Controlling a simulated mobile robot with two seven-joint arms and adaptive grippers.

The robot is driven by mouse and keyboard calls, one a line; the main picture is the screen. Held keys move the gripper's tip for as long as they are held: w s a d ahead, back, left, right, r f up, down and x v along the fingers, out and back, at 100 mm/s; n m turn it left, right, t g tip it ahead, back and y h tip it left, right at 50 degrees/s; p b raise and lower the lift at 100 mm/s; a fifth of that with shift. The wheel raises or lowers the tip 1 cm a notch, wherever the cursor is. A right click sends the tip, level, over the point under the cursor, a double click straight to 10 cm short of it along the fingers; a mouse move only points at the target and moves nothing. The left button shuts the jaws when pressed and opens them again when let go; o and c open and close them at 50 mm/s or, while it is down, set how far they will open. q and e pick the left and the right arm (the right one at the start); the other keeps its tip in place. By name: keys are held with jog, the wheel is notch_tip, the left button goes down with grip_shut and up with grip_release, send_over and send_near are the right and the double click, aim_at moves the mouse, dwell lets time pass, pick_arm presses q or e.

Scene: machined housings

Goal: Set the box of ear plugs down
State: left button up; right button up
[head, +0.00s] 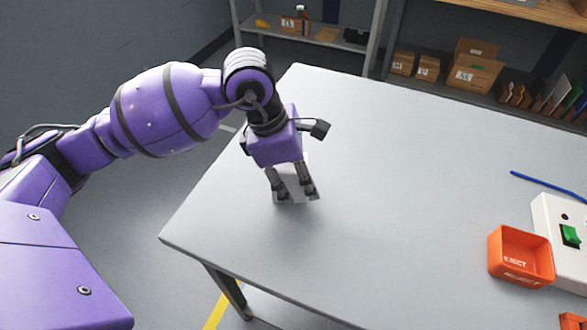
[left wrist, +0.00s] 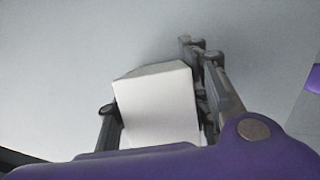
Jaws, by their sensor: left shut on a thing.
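The box of ear plugs is a plain white box (left wrist: 157,108), seen in the left wrist view between the two fingers of my left gripper (left wrist: 158,98). In the head view the left gripper (head: 293,193) points down over the left part of the grey table (head: 400,170), shut on the box (head: 291,183). Only a pale part of the box shows there, between and behind the fingers. I cannot tell whether its underside touches the table. My right gripper is not in view.
An orange reject bin (head: 520,257) stands at the table's right, beside a white unit with a green switch (head: 570,236). A blue rod-like thing (head: 548,185) lies behind them. Shelves with cardboard boxes (head: 470,70) stand beyond the table. The table's middle is clear.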

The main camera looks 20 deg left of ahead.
pick_arm(q)
jog(key=o, duration=1.2)
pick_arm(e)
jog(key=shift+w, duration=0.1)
pick_arm(q)
jog(key=shift+r, duration=0.45)
jog(key=v, duration=1)
jog(key=shift+a+r, duration=0.15)
jog(key=shift+r, duration=0.1)
jog(key=shift+s+a+r, duration=0.1)
jog(key=shift+s+r, duration=0.05)
jog(key=shift+r, duration=0.3)
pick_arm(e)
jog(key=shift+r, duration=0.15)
